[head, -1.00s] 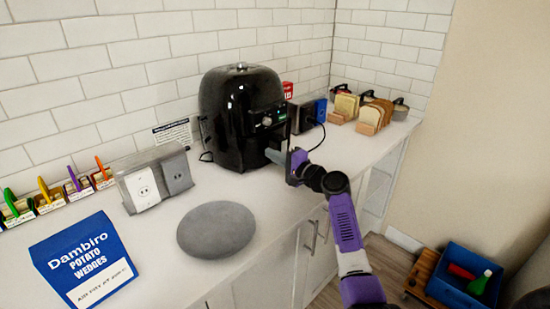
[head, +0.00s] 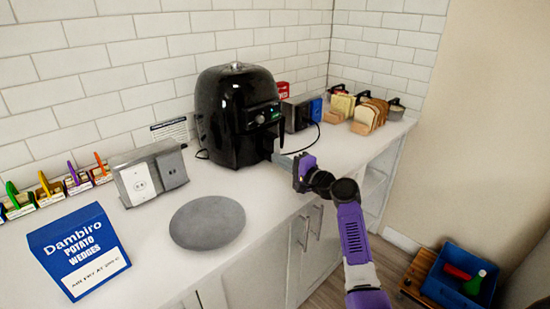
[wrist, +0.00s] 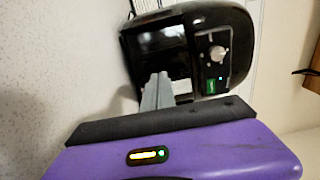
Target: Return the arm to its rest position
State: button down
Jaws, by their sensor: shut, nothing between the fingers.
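My purple arm reaches in from the lower right in the head view. My gripper (head: 280,159) is just in front of the lower right side of the black air fryer (head: 228,117), above the counter's front edge. In the wrist view the grey fingers of my gripper (wrist: 157,82) are together and empty, pointing at the front of the air fryer (wrist: 235,45). I cannot tell whether the fingertips touch the air fryer.
A grey round mat (head: 207,223) and a blue potato wedges box (head: 78,252) lie on the counter. An outlet box (head: 149,176) stands behind the mat. A toaster (head: 297,114) and bread holders (head: 368,115) stand right. A blue crate (head: 446,286) is low at right.

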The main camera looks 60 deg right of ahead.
jog(key=v, duration=0.7)
jog(key=shift+s+b, duration=0.25)
jog(key=shift+b, duration=0.05)
